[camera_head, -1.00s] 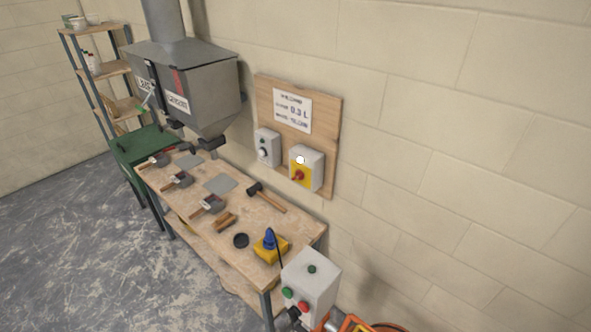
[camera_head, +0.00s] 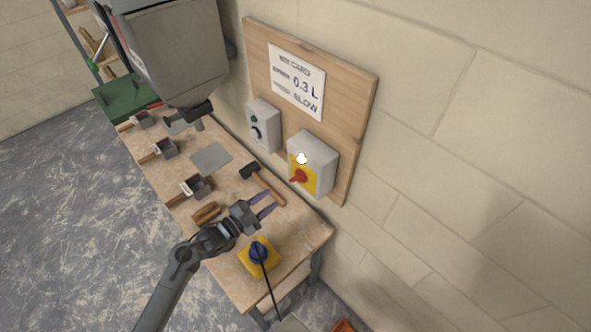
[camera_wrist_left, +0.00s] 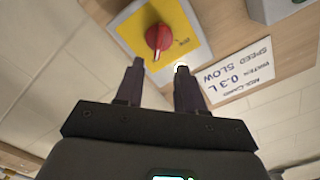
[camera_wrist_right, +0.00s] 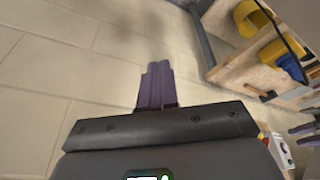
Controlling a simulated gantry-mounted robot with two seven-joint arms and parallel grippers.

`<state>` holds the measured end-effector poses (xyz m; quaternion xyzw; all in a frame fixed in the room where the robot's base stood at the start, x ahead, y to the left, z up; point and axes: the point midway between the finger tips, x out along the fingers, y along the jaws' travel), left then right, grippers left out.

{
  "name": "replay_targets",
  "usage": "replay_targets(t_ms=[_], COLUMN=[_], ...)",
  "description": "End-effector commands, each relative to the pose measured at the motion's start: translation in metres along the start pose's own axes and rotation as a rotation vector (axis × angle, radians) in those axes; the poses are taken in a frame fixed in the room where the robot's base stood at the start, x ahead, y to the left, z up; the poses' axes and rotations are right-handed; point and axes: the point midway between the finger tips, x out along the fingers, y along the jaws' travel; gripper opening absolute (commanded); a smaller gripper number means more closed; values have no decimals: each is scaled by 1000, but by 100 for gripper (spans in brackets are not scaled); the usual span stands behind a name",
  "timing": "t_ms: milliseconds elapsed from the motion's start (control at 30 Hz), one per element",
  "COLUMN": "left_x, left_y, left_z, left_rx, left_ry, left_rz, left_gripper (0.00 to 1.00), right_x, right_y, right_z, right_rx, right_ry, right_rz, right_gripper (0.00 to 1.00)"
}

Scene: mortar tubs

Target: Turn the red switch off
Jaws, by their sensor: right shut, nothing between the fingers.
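The red rotary switch (camera_head: 299,177) is on the yellow plate of a grey box (camera_head: 325,158) fixed to a wooden wall board. In the left wrist view the red switch (camera_wrist_left: 158,38) is just beyond the fingertips, with a gap between them. My left gripper (camera_head: 270,205) is open and empty, above the bench and below and left of the switch in the head view. My right gripper is not in the head view; in the right wrist view it is shut and empty (camera_wrist_right: 158,66), facing the block wall.
A second grey control box (camera_head: 263,126) is left of the switch box, under a recipe card (camera_head: 297,82). A grey hopper (camera_head: 180,55) hangs at the left.

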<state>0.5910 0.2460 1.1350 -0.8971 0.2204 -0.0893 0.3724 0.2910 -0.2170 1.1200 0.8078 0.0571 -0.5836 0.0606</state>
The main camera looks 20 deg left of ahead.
Motion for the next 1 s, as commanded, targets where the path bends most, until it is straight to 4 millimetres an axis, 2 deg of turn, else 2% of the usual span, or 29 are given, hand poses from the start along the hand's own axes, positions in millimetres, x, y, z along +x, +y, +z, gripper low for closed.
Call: replay_targets(t_ms=[167,600,800,1000], left_x=[18,86,102,106], left_y=[-3,-2,-2,-1], left_z=[-2,-2,-2,-1], left_rx=[0,0,1,1], left_ry=[8,7,6,6], left_rz=[-5,-4,-3,-3], left_gripper=[38,38,38,38], right_x=[-3,-11,-12,-13], right_y=[-1,0,2,2], right_z=[3,0,-1,-2], right_rx=[1,-3,-8,-8], right_ry=[-10,-8,-7,-5], right_rz=[-2,1,5,5], right_gripper=[0,0,0,0])
